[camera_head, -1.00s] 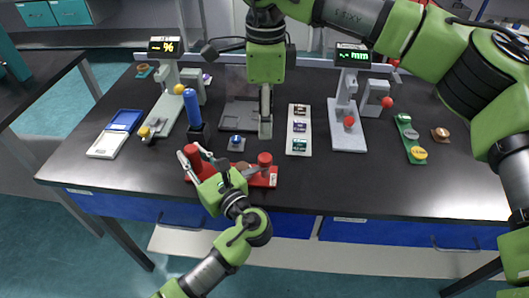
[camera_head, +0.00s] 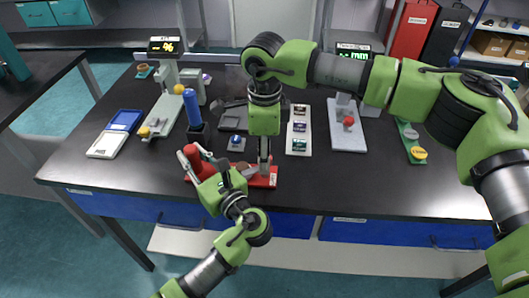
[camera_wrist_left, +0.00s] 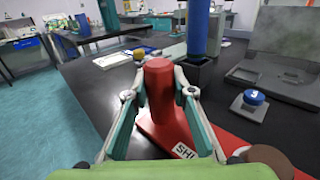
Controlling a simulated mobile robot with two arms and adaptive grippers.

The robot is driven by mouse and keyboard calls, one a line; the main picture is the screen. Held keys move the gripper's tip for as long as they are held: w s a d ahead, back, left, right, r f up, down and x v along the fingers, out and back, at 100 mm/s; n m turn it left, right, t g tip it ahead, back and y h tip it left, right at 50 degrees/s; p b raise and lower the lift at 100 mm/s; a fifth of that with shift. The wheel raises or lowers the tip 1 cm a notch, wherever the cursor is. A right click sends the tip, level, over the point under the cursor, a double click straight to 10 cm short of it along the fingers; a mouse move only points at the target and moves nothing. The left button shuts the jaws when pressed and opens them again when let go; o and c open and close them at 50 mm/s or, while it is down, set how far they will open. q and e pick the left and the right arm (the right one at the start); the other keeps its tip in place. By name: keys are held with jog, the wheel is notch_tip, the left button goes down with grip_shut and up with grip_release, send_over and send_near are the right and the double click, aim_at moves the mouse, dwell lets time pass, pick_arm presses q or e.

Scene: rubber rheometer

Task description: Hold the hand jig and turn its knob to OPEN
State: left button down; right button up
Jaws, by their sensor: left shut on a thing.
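The hand jig (camera_head: 258,182) is a red plate lying near the front edge of the black bench. A red upright post (camera_head: 191,153) stands at its left end. My left gripper (camera_head: 197,159) is shut on this post; the left wrist view shows a finger on either side of the post (camera_wrist_left: 160,80). That view also shows part of a white label on the red plate (camera_wrist_left: 158,133), starting "SH".
A blue cylinder in a dark holder (camera_head: 192,112), a blue-topped button (camera_head: 236,142) and a white strip (camera_head: 299,140) with several dark blocks stand behind the jig. A grey stand (camera_head: 347,135) with a red ball is at the right. The bench's front right is clear.

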jog(key=c, duration=1.1)
jog(key=shift+n, duration=0.4)
jog(key=n, duration=0.5)
jog(key=shift+n, duration=0.3)
jog(key=n, duration=0.5)
jog(key=shift+n, duration=0.4)
jog(key=o, duration=1.1)
